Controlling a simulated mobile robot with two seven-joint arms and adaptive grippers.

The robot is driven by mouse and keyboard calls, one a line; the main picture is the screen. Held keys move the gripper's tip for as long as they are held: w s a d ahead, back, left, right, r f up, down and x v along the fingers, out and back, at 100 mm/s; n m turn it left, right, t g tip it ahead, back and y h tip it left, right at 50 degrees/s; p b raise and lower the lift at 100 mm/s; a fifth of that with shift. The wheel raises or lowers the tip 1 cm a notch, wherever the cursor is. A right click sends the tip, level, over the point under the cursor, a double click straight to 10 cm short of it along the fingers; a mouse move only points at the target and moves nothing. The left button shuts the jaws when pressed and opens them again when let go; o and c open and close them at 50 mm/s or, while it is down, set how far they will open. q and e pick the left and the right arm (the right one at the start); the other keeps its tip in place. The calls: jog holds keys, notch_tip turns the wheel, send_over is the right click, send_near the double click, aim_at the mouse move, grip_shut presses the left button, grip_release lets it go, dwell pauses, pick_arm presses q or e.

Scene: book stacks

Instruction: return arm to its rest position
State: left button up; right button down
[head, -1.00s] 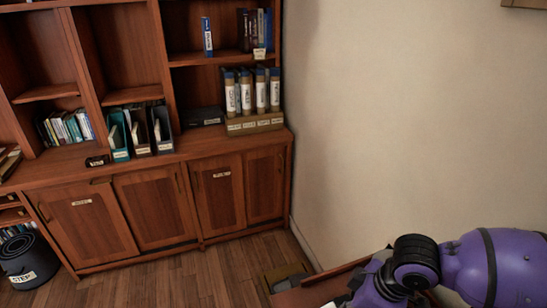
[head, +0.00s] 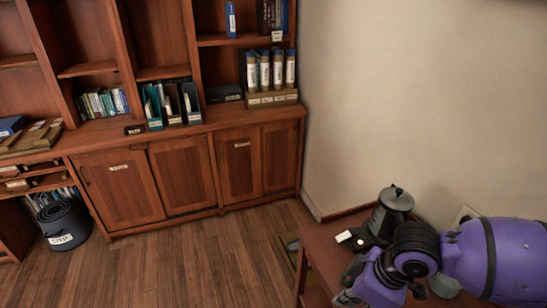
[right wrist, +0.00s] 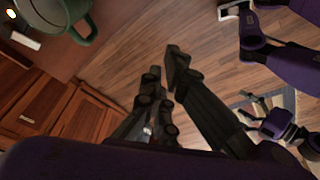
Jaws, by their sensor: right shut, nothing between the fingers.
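My right arm (head: 480,255), purple with black joints, comes in from the right edge of the head view and is bent over a small wooden table. The fingers of my right gripper (right wrist: 165,68) show in the middle of the right wrist view, close together with nothing between them. They hang above the wooden floor, clear of any object. What seems to be my left gripper (right wrist: 262,115) is small at the right of that view, beside purple arm parts. It is too small to read its fingers.
A wooden bookcase (head: 165,130) lines the wall. The floor (head: 190,270) before it is open.

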jog(key=w+a+r+t+y, duration=0.1)
jog(key=w+a+t+y, duration=0.65)
jog(key=a, duration=0.55)
jog(key=s+d+f+m+t+h, duration=0.2)
jog(key=s+d+f+m+h, duration=0.55)
jog(key=s+d+f, duration=0.5)
pick_arm(q)
jog(key=shift+w+d+r+p, duration=0.2)
jog(key=shift+d+r+p, duration=0.05)
jog(key=shift+r+p, duration=0.25)
pick_arm(e)
jog(key=s+d+f+m+g+h, duration=0.1)
jog(key=s+f+m, duration=0.1)
jog(key=s+f, duration=0.2)
jog(key=s+d+f+m+g+h, duration=0.1)
jog(key=s+f, duration=0.3)
jog(key=s, duration=0.5)
jog(key=shift+s+d+f+m, duration=0.2)
jog(key=shift+f+m, duration=0.2)
jog(key=shift+m, duration=0.15)
